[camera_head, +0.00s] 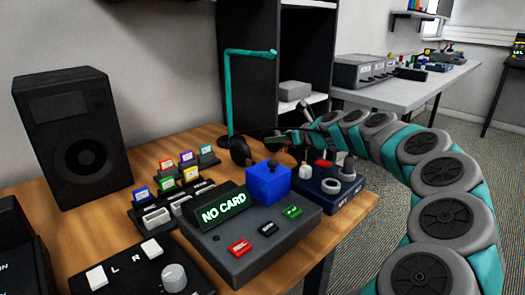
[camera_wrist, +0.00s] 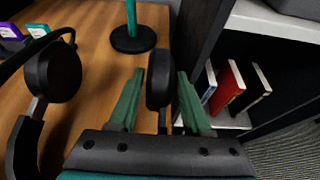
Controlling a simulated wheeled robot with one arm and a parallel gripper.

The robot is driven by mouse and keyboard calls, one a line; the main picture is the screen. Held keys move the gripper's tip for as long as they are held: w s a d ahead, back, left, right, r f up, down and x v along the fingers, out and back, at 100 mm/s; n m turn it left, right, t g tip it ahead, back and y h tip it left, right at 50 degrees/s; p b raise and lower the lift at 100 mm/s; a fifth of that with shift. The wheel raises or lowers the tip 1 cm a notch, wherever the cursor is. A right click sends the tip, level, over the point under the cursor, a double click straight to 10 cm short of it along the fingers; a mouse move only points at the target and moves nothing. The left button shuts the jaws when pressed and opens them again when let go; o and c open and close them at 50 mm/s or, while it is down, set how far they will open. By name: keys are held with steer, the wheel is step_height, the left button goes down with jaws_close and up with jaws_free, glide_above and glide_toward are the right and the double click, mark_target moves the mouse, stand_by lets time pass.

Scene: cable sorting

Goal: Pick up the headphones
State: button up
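The black headphones lie on the wooden desk near its back edge. In the wrist view, one round ear cup (camera_wrist: 52,72) with its band is at the left, and the other ear cup (camera_wrist: 158,82) shows between my fingers. In the head view, an ear cup (camera_head: 240,151) shows behind the blue cube; the rest is partly hidden. My gripper (camera_wrist: 160,78) has two green fingers, open, one on each side of the right ear cup, with narrow gaps visible. It also shows in the head view (camera_head: 272,138), small and partly hidden.
A teal headphone stand (camera_head: 229,95) rises just behind the headphones; its round black base (camera_wrist: 133,39) is ahead of my fingers. A dark shelf with books (camera_wrist: 230,85) stands close on the right. A card console (camera_head: 250,245) and speaker (camera_head: 73,130) occupy the desk.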

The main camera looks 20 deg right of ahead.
jaws_close()
steer(key=shift+r, duration=0.15)
stand_by(0.4)
step_height(320, 180, up, 8)
steer(key=shift+d+r, duration=0.15)
steer(key=shift+r, duration=0.75)
